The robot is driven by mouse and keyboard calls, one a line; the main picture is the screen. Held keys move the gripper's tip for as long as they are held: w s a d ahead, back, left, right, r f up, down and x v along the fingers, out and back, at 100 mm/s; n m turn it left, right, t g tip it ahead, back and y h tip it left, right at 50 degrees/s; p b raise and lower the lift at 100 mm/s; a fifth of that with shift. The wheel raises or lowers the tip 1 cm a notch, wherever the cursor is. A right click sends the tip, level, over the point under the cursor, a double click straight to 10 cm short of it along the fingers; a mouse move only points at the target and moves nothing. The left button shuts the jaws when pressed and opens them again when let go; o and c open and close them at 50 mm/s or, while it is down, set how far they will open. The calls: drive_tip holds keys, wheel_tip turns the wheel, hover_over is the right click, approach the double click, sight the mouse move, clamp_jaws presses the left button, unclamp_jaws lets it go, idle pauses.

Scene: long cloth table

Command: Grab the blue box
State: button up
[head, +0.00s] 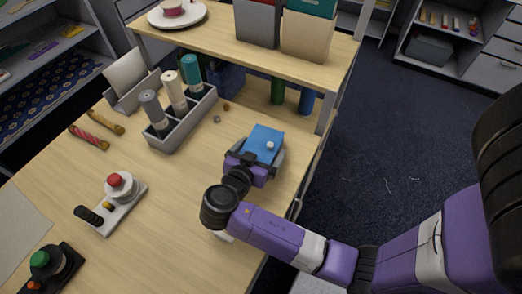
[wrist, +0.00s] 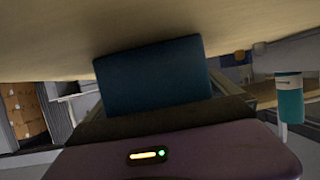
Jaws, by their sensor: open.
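The blue box (head: 264,138) lies on the wooden table near its right edge. A small white knob-like spot shows on its top. My gripper (head: 256,159) is open at the box's near end, with one dark finger at the left and one at the right of it. Whether the fingers touch the box, I cannot tell. In the wrist view the blue box (wrist: 153,75) is a dark blue block straight ahead, past the purple gripper body.
A grey holder (head: 183,122) with several spools stands left of the box. A raised shelf (head: 240,48) with bins is behind it, with a dark blue container (head: 226,80) underneath. A red-button device (head: 118,186) sits at left. The table right of the box soon ends.

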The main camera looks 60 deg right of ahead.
drive_tip(key=shift+d+f, duration=0.1)
drive_tip(key=shift+d, duration=0.05)
drive_tip(key=c, duration=1.3)
drive_tip(key=shift+c, duration=0.2)
